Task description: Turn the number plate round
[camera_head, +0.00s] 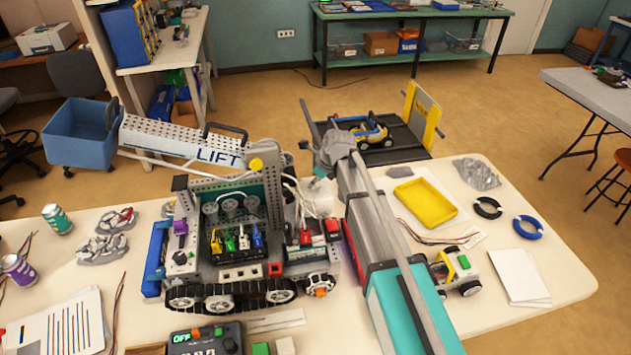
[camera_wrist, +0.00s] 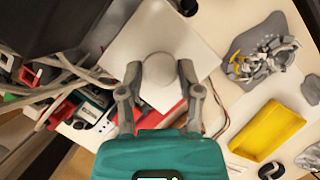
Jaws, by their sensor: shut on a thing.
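In the head view my arm reaches over the table just right of the large tracked robot (camera_head: 225,270), and I cannot make out the plate there.
The tracked robot with its LIFT boom (camera_head: 180,138) stands close on the left. To the right are a yellow tray (camera_head: 425,201), black and blue rings (camera_head: 527,227), a small wheeled vehicle (camera_head: 458,270) and white sheets (camera_head: 515,277). A black platform with a yellow gate (camera_head: 425,115) lies behind.

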